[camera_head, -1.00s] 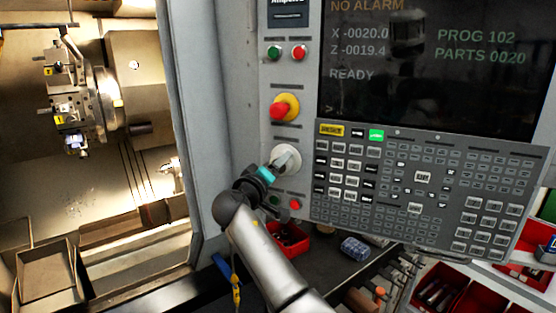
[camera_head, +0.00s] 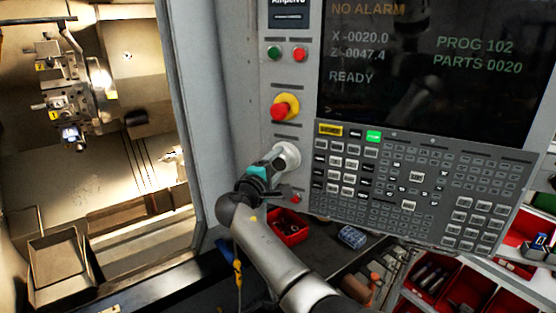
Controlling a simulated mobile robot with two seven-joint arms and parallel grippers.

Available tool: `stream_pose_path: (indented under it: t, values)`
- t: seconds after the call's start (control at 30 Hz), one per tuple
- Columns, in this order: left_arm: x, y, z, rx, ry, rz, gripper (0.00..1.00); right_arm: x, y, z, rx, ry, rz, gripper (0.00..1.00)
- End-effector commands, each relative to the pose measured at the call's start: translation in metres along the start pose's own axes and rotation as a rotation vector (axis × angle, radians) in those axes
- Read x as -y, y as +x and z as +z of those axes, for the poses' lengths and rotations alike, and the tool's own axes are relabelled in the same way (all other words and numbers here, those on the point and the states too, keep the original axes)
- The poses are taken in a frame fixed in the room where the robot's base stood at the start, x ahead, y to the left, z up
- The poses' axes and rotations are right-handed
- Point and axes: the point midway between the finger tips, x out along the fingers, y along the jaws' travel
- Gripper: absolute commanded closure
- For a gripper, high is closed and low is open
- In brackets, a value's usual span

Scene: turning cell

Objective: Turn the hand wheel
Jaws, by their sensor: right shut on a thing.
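The hand wheel (camera_head: 289,154) is a pale round knob on the grey control panel, below the red and yellow emergency stop button (camera_head: 284,107). My right gripper (camera_head: 272,164) reaches up to it from below and is shut on its handle, covering the lower left of the wheel. The handle itself is mostly hidden by the fingers. The screen (camera_head: 420,70) reads X -0020.0, Z -0047.4 and READY, with NO ALARM above. My left gripper is not in view.
The keypad (camera_head: 415,185) lies just right of the wheel. Green and red buttons (camera_head: 287,53) sit above it. A red bin (camera_head: 290,238) stands below on the dark shelf. The open machine interior with the tool turret (camera_head: 62,95) is at the left.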

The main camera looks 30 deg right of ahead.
Motion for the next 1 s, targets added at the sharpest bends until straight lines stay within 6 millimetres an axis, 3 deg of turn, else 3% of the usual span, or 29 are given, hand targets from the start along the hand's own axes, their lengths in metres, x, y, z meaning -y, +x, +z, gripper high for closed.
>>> stream_pose_path:
  t: [0.6, 0.63, 0.9, 1.0]
  values:
    - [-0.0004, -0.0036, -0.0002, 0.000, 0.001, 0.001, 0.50, 0.0010, 0.0000, 0.0002, 0.002, -0.047, -0.002, 0.89]
    - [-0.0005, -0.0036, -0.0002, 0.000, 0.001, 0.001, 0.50, 0.0010, 0.0000, 0.0002, 0.002, -0.047, -0.002, 0.32]
    - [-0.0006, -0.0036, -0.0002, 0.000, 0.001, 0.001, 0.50, 0.0006, 0.0000, 0.0001, 0.001, -0.046, -0.001, 0.04]
    - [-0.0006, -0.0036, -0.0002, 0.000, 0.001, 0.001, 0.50, 0.0004, 0.0000, 0.0000, 0.001, -0.045, -0.001, 0.04]
